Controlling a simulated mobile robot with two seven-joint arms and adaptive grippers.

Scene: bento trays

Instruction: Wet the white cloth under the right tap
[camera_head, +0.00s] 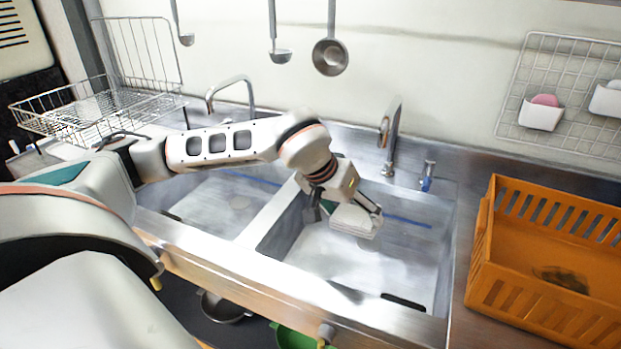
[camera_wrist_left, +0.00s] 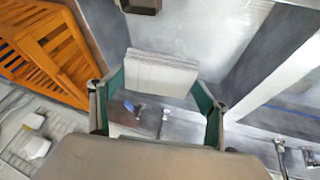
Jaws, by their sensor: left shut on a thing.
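The white cloth (camera_head: 354,221) is a folded pad held by my left gripper (camera_head: 345,205) over the right sink basin. In the left wrist view the cloth (camera_wrist_left: 160,73) sits between the two green-padded fingers of my left gripper (camera_wrist_left: 155,100), which is shut on it. The right tap (camera_head: 391,128) stands behind the right basin (camera_head: 400,255); its spout is above and behind the cloth, apart from it. I cannot tell whether water runs. The tap's blue-marked handle (camera_head: 427,176) is to the right of the spout. My right gripper is not in view.
An orange crate (camera_head: 480,245) stands on the counter right of the sink. The left tap (camera_head: 250,95) and left basin (camera_head: 205,200) lie to the left, behind my arm. A wire rack (camera_head: 95,115) is at far left. Ladles (camera_head: 330,57) hang on the wall.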

